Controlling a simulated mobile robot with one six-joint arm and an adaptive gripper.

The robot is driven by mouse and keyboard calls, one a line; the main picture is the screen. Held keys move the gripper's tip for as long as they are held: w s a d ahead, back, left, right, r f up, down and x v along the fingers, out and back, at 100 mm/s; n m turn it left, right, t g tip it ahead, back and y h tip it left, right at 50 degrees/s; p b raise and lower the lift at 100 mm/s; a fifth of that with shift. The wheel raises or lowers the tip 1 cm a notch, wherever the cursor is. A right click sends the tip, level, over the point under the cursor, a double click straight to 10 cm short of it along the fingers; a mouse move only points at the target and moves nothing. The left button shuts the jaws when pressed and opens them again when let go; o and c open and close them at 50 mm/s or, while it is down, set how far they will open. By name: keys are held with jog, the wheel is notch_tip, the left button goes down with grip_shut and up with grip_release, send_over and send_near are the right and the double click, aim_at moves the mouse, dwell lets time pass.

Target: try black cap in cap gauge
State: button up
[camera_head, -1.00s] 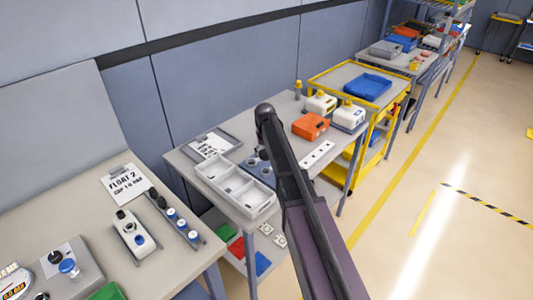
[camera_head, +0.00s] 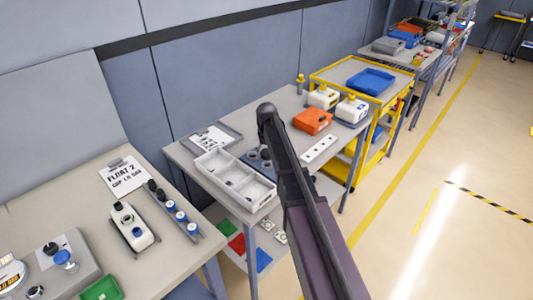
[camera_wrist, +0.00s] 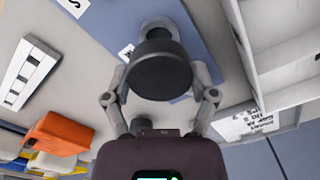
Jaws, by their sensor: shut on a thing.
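A black round cap (camera_wrist: 158,75) sits between the fingertips of my gripper (camera_wrist: 160,96) in the wrist view; my gripper is shut on it. The cap gauge (camera_wrist: 195,35), a blue plate with round fittings, lies behind the cap in that view. A grey round fitting (camera_wrist: 158,24) shows just past the cap's edge. The cap overlaps the plate in the picture; I cannot tell whether it touches. In the head view the gauge (camera_head: 250,158) lies on the middle bench beside the white tray, partly hidden by my arm. My gripper is not clearly visible there.
A white divided tray (camera_head: 235,181) stands beside the gauge, with a clipboard (camera_head: 211,139) behind. An orange box (camera_head: 312,121), a white strip (camera_head: 318,150) and white jugs (camera_head: 352,110) stand to the right. The left bench holds a float sheet (camera_head: 124,177) and several capped parts.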

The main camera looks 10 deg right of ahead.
aim_at(267, 166)
jog(key=shift+f+b, duration=0.65)
jog(key=shift+f, duration=0.25)
jog(key=shift+f+b, duration=1.25)
dwell(1.5)
jog(key=o, duration=0.9)
